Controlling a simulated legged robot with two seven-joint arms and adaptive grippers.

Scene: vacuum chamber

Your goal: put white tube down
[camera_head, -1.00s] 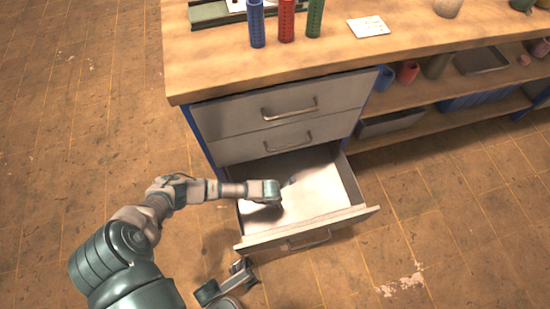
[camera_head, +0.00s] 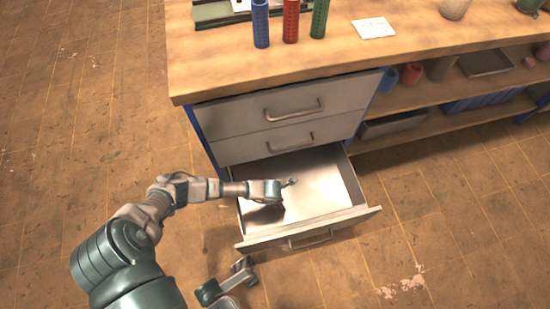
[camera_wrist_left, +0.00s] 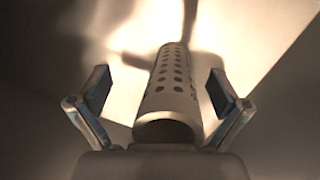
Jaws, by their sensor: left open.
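The white tube (camera_wrist_left: 172,88), pierced with rows of round holes, lies between the two fingers of my left gripper (camera_wrist_left: 160,92) in the left wrist view. The fingers are spread, with a gap on each side of the tube. In the head view my left gripper (camera_head: 287,186) is low inside the open bottom drawer (camera_head: 325,195). The tube cannot be made out there. Whether it rests fully on the drawer floor is hard to tell. A jointed part at the bottom of the head view looks like my right gripper (camera_head: 226,279), outside the drawer; its jaw state is unclear.
The drawer front (camera_head: 310,230) stands pulled out, and its floor right of my gripper is bare. Two shut drawers (camera_head: 290,108) are above. Blue (camera_head: 260,24), red (camera_head: 290,22) and green (camera_head: 319,20) perforated tubes stand on the wooden bench (camera_head: 225,65).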

